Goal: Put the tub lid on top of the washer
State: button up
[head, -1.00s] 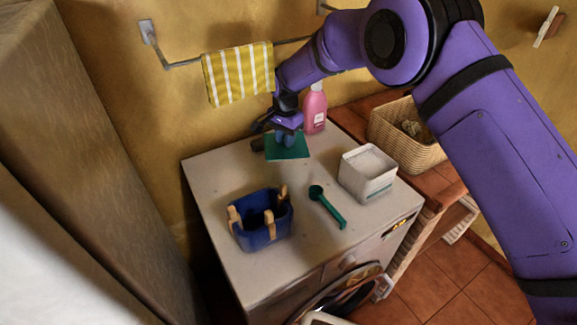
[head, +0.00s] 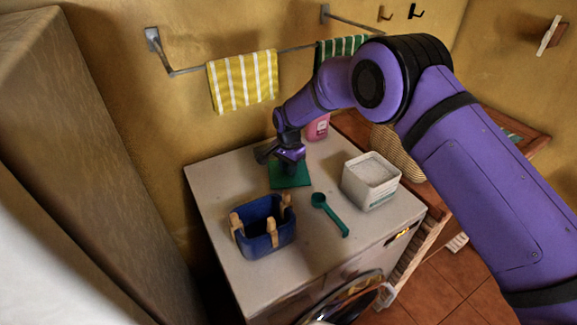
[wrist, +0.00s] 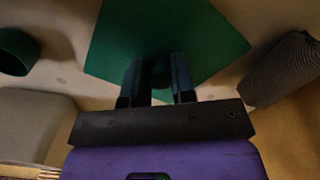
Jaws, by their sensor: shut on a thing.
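The tub lid (head: 291,178) is a flat green square at the back of the washer (head: 225,185) top. It also shows in the wrist view (wrist: 210,40), where a round knob sits between my fingers. My gripper (head: 289,160) points down over the lid and is shut on its knob; the fingers also show in the wrist view (wrist: 157,80). The lid looks level and close to the washer top; I cannot tell whether it touches. The white tub (head: 369,193) stands open on the right of the washer top, with white powder inside.
A green scoop (head: 330,214) lies in front of the lid. A blue basket with clothespins (head: 264,238) stands at the front left. A pink bottle (head: 318,128) is behind. A dark ribbed object (wrist: 285,70) lies beside the lid. A wicker basket (head: 397,150) is off to the right.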

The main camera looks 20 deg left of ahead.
jog(key=o, duration=0.9)
jog(key=shift+r, duration=3.85)
